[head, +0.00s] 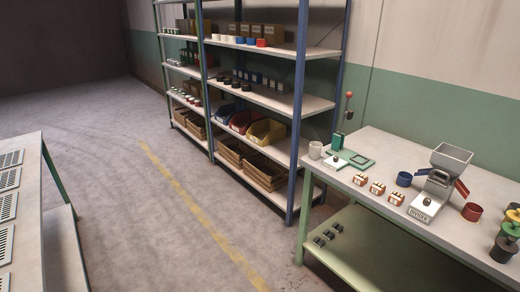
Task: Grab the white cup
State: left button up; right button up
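Small white cup-like items (223,39) also stand on an upper shelf of the rack, too small to make out well. Neither of my grippers is in view.
A shelving rack (262,98) stands behind. Another table (55,215) is at left. Floor between is clear.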

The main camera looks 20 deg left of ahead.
aim_at(315, 151)
jog(key=u, duration=0.15)
jog(key=i+l, duration=0.15)
jog(key=i, duration=0.35)
jog(key=i+l, duration=0.15)
jog(key=i, duration=0.35)
